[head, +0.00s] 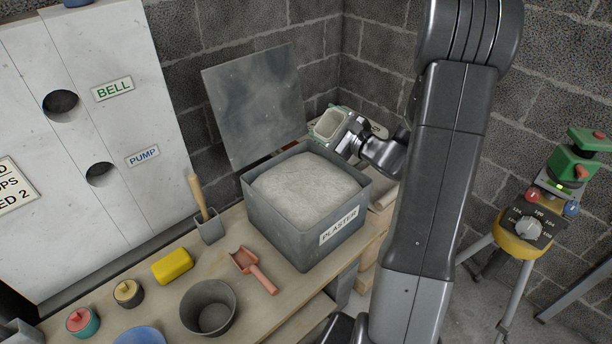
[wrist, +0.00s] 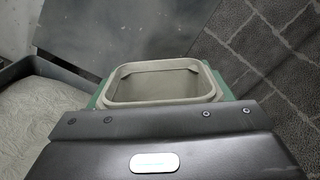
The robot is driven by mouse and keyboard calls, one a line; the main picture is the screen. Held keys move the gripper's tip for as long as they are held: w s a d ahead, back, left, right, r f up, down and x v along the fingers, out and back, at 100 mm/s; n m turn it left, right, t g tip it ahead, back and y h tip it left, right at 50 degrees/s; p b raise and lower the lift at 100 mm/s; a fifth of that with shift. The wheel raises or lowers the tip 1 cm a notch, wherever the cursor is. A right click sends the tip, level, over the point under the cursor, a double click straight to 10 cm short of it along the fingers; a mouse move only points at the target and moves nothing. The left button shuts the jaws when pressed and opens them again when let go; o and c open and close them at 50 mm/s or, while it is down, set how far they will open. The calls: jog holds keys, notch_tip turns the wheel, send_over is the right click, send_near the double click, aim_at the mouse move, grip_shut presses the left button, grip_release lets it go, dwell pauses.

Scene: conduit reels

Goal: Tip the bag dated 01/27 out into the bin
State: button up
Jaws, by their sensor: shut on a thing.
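A grey bin (head: 292,238) labelled PLASTER stands on the bench, its lid up and pale powder (head: 305,187) heaped inside. My gripper (head: 348,134) is behind the bin's back right corner, shut on an open-topped bag (head: 328,123) with a pale rim. The wrist view shows the bag's squared mouth (wrist: 165,99) beyond my dark gripper (wrist: 160,118), with green at its sides. The mouth looks empty near the top; its depth is hidden. No date shows on it. The powder also shows at the left of the wrist view (wrist: 40,125).
The raised grey lid (head: 252,95) stands left of the held bag. A red scoop (head: 255,270), a dark bucket (head: 208,308), a yellow block (head: 172,266) and small tins share the bench. A pale panel with holes (head: 85,110) stands left. A tripod device (head: 530,230) stands right.

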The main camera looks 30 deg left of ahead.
jog(key=shift+w+r, duration=0.2)
jog(key=shift+r, duration=0.1)
jog(key=w+a+m+p, duration=0.3)
jog(key=w+m+p, duration=0.2)
jog(key=w+m, duration=0.2)
jog(key=shift+f+m+p, duration=0.15)
jog(key=shift+m+p, duration=0.15)
jog(key=shift+p, duration=0.05)
dwell(0.5)
